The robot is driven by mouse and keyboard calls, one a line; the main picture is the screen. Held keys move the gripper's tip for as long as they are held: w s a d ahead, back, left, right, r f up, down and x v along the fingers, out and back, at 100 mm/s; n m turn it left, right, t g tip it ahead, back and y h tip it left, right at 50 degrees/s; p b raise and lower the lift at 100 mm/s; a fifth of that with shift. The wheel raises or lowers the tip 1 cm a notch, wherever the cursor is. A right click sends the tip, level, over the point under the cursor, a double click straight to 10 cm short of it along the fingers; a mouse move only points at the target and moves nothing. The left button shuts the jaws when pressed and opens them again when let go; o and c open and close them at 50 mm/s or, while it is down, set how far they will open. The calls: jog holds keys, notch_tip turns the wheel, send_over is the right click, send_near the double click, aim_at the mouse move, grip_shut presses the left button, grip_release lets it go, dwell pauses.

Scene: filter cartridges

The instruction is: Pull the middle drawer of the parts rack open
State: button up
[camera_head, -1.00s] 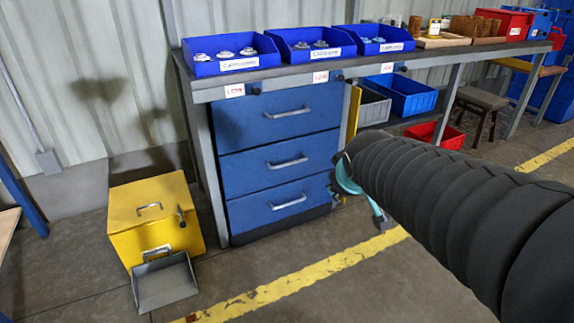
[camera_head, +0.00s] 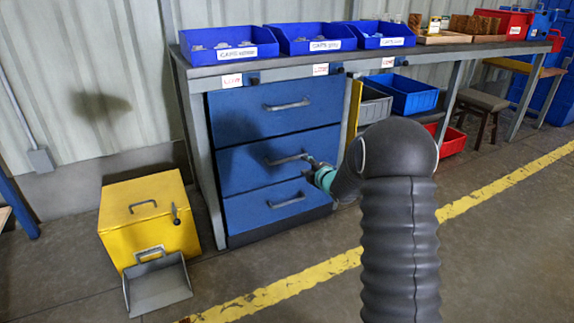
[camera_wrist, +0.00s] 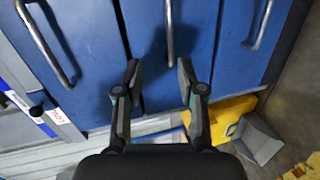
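The parts rack (camera_head: 200,150) is a grey-framed bench with three stacked blue drawers. My gripper (camera_head: 315,164) is at the right end of this handle in the head view, partly hidden by my arm. In the wrist view, my gripper (camera_wrist: 158,74) is open, its two fingers apart. The middle handle (camera_wrist: 169,35) runs into the space between the fingertips from ahead. Contact cannot be told.
The top drawer handle (camera_head: 288,105) and bottom drawer handle (camera_head: 287,201) lie above and below. A yellow box (camera_head: 150,215) with a grey scoop (camera_head: 158,285) stands on the floor at left. The floor before the drawers is clear.

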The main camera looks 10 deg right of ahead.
aim_at(288, 160)
jog(key=shift+n+y, duration=0.4)
jog(key=shift+n, duration=0.2)
jog(key=x, duration=0.5)
jog(key=f+x, duration=0.1)
jog(key=x, duration=0.9)
jog(key=shift+f, duration=0.45)
jog(key=shift+s, duration=0.1)
grip_shut()
